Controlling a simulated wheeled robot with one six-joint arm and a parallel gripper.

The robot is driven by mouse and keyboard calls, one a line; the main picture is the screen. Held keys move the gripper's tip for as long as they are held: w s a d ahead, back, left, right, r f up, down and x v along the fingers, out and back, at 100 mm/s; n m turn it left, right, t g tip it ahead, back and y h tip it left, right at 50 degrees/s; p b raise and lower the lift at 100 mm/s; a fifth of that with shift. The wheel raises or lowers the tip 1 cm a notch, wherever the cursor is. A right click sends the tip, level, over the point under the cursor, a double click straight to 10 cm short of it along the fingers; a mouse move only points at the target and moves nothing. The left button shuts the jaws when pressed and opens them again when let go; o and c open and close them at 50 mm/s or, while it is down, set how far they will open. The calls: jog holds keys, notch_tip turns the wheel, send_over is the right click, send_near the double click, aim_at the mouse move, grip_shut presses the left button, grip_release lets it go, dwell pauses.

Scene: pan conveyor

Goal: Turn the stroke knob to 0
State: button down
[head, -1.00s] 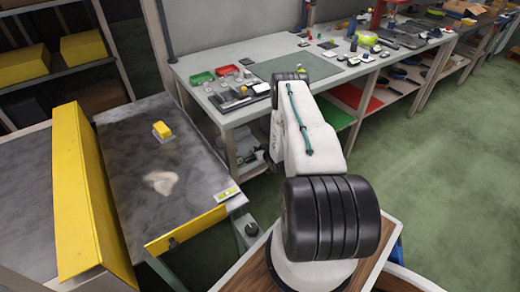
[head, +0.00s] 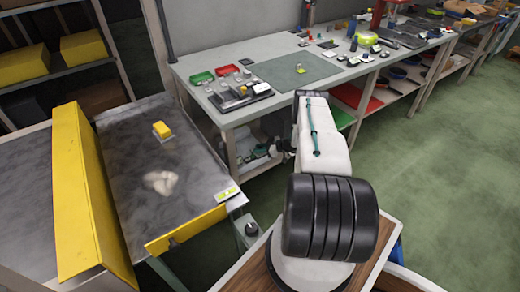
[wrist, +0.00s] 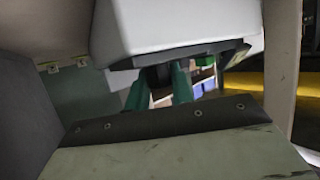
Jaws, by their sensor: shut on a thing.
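The pan conveyor (head: 130,150) stands at the left in the head view, with a yellow guard along its side. A small black knob (head: 250,228) sits on a grey part beside the conveyor's near right corner. I cannot read its setting or tell for certain that it is the stroke knob. My gripper shows in the wrist view (wrist: 158,88) as two teal fingers, shut on a small dark thing (wrist: 157,75) under a white housing (wrist: 175,28). That thing is mostly hidden, so I cannot tell what it is.
A yellow block (head: 162,130) and a pale patch (head: 161,182) lie on the conveyor's pan. A long workbench (head: 222,110) holds red and green trays and several tools. A shelf (head: 70,75) with yellow boxes stands at back left. The green floor at right is clear.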

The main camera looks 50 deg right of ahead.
jog(key=shift+n+y, duration=0.5)
jog(key=shift+y, duration=0.1)
jog(key=shift+a, duration=0.1)
jog(key=c, duration=1.2)
grip_release()
jog(key=shift+g, duration=0.3)
jog(key=shift+c, duration=0.2)
jog(key=v, duration=0.7)
jog(key=shift+s+d, duration=0.2)
jog(key=shift+s, duration=0.05)
jog(key=shift+r, duration=0.15)
